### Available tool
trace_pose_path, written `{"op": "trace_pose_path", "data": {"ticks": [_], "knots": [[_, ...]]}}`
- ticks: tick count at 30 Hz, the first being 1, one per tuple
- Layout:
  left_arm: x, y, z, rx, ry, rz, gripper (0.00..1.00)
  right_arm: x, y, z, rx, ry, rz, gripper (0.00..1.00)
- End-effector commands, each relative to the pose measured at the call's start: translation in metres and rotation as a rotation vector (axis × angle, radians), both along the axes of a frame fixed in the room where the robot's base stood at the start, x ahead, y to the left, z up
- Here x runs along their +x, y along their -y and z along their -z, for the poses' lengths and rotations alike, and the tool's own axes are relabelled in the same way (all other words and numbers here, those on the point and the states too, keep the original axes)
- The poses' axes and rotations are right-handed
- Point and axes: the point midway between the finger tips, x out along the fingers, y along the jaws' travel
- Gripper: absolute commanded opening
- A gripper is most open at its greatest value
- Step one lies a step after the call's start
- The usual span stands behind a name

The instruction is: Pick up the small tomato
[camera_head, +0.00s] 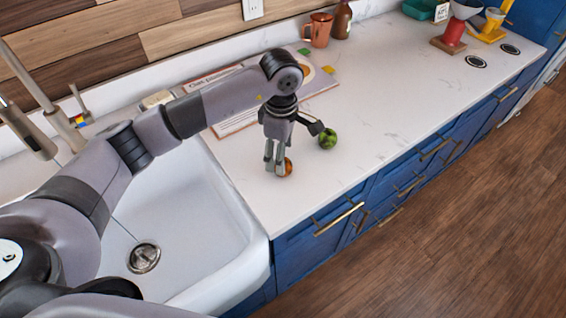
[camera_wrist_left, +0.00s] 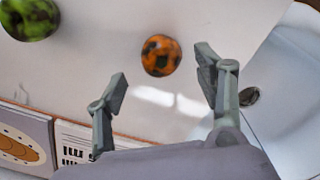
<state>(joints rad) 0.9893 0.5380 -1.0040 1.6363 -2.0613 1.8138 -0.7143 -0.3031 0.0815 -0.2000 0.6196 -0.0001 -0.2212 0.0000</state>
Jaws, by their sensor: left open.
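A small orange tomato with dark patches (camera_head: 288,168) lies on the white counter near the sink's corner. In the left wrist view the tomato (camera_wrist_left: 160,55) shows just beyond the gap between the fingertips, with counter visible around it. My left gripper (camera_head: 297,148) points down over the counter, with its fingers spread and nothing between them. In the head view its sink-side finger partly covers the tomato. Both open fingers also show in the left wrist view (camera_wrist_left: 163,84). My right gripper is not in view.
A green, dark-patched round fruit or vegetable (camera_head: 327,139) lies close to the gripper's other finger. The white sink (camera_head: 215,225) is at the left. A cookbook or board (camera_head: 317,82) lies behind, with a copper mug (camera_head: 319,32) farther back.

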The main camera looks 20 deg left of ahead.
Motion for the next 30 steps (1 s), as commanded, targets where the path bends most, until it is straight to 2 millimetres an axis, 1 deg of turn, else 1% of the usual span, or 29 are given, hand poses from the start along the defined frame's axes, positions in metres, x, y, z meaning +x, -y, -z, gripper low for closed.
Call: {"op": "trace_pose_path", "data": {"ticks": [1, 3, 6, 9, 12, 17, 30], "knots": [[-0.003, 0.001, 0.004, 0.001, -0.006, 0.001, 0.63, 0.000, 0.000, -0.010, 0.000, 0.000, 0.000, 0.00], [-0.004, 0.003, 0.014, 0.000, -0.007, 0.002, 0.63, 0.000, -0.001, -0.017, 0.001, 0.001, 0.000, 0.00], [-0.004, 0.004, 0.029, 0.000, -0.006, 0.000, 0.63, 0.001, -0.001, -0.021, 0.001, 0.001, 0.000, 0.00], [-0.003, 0.003, 0.039, 0.001, -0.003, 0.001, 0.63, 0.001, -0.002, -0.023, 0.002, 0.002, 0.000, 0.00], [-0.003, 0.003, 0.042, 0.001, -0.002, 0.001, 0.63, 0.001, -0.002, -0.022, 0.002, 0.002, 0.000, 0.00], [-0.003, 0.003, 0.042, 0.001, -0.001, 0.001, 0.63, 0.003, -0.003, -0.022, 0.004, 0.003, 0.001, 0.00], [-0.003, 0.003, 0.042, 0.001, -0.001, 0.001, 0.34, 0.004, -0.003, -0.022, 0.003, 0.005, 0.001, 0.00]]}}
